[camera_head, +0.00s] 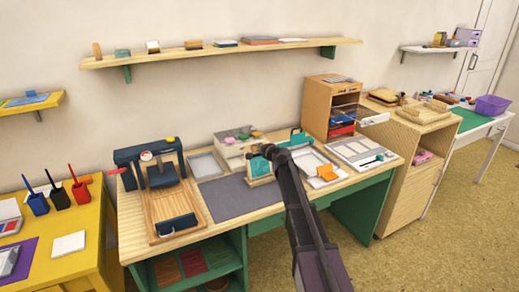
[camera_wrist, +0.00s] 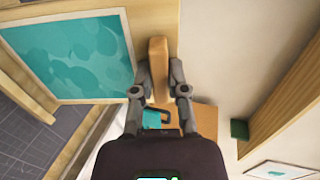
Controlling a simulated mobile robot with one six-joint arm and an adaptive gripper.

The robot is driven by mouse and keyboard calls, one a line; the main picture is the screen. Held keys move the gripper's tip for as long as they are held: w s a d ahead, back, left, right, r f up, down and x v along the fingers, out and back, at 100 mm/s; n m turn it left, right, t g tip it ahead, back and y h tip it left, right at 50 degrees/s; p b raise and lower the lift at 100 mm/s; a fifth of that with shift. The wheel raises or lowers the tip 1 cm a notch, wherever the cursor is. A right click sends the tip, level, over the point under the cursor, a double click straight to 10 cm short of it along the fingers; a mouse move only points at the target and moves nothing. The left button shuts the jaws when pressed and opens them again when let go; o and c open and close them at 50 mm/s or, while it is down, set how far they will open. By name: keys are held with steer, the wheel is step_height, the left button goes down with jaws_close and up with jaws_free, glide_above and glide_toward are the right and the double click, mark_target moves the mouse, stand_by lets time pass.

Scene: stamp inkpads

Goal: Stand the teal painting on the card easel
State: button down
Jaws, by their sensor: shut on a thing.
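The teal painting (camera_wrist: 70,55) has a pale wooden frame and fills the upper left of the wrist view. In the head view, a teal panel with pale wood (camera_head: 258,167) stands upright near the middle of the desk, by my gripper (camera_head: 266,152). In the wrist view my gripper (camera_wrist: 160,90) is shut on a narrow tan wooden piece (camera_wrist: 158,60), just right of the painting's frame. I cannot tell whether this piece belongs to the painting. A tan board shows behind it. I cannot clearly make out the card easel as a separate thing.
A grey mat (camera_head: 240,200) lies on the desk in front of the panel. A stamp press (camera_head: 150,165) stands at left, a drawer unit (camera_head: 330,105) at back right. An orange pad (camera_head: 326,173) lies to the right. A wall shelf (camera_head: 220,53) runs above.

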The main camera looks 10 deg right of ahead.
steer(key=c, duration=0.6)
jaws_free()
stand_by(0.4)
steer(key=s+f+n+g+h, duration=0.1)
steer(key=s+f+n+g, duration=0.3)
steer(key=s, duration=0.8)
steer(key=s+f+n+g+h, duration=0.1)
steer(key=s+f+n+g, duration=0.35)
steer(key=s, duration=0.85)
steer(key=s+f+n+g+h, duration=0.1)
steer(key=s+f+n+g, duration=0.25)
steer(key=s, duration=0.85)
steer(key=s+d+n+g+h, duration=0.2)
steer(key=s, duration=0.7)
steer(key=r+p, duration=0.7)
steer(key=p, duration=0.1)
steer(key=r+p, duration=0.4)
steer(key=p, duration=0.1)
steer(key=shift+w+a+r, duration=0.15)
steer(key=shift+w+r, duration=0.15)
steer(key=shift+w, duration=0.05)
